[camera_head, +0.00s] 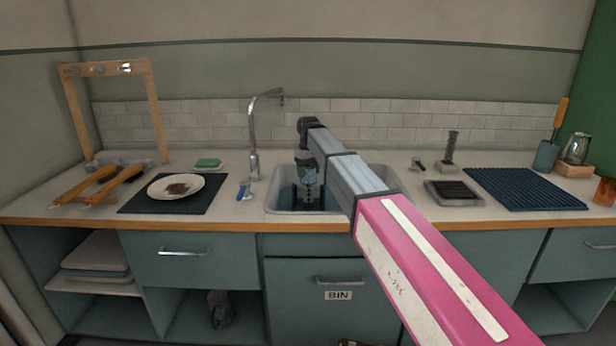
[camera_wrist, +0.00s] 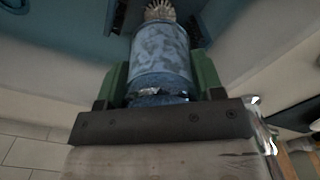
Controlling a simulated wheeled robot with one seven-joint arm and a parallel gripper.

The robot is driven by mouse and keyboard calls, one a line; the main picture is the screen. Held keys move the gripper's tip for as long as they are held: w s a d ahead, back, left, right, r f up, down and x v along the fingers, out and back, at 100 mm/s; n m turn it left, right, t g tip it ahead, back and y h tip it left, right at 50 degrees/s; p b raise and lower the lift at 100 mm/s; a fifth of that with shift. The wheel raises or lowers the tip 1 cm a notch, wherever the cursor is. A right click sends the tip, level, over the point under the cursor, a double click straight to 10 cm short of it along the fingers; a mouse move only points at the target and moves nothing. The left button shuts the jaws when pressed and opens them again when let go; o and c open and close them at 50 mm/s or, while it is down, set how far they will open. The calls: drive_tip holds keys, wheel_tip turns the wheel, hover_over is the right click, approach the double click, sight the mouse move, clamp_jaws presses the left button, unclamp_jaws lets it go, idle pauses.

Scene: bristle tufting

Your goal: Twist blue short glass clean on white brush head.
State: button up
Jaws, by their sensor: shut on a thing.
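My gripper (camera_head: 307,180) hangs over the sink in the head view. In the wrist view its green fingers (camera_wrist: 160,70) are shut on the blue short glass (camera_wrist: 161,55), one on each side. The glass is blue with greyish smudgy patches on its wall; it shows small in the head view (camera_head: 309,174). A pale bristly brush head (camera_wrist: 160,11) shows just beyond the glass's far end, in line with it. The glass hides its lower part, and I cannot tell whether it touches the glass or reaches inside.
The sink (camera_head: 275,203) surrounds the space below my gripper. A tap (camera_head: 254,140) stands behind it to the left. A dark upright brush (camera_head: 451,147), a small tray (camera_head: 455,193) and a ribbed blue mat (camera_head: 525,189) are at the right. A plate (camera_head: 192,186) lies at the left.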

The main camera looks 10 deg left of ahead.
drive_tip(key=shift+r, duration=3.8)
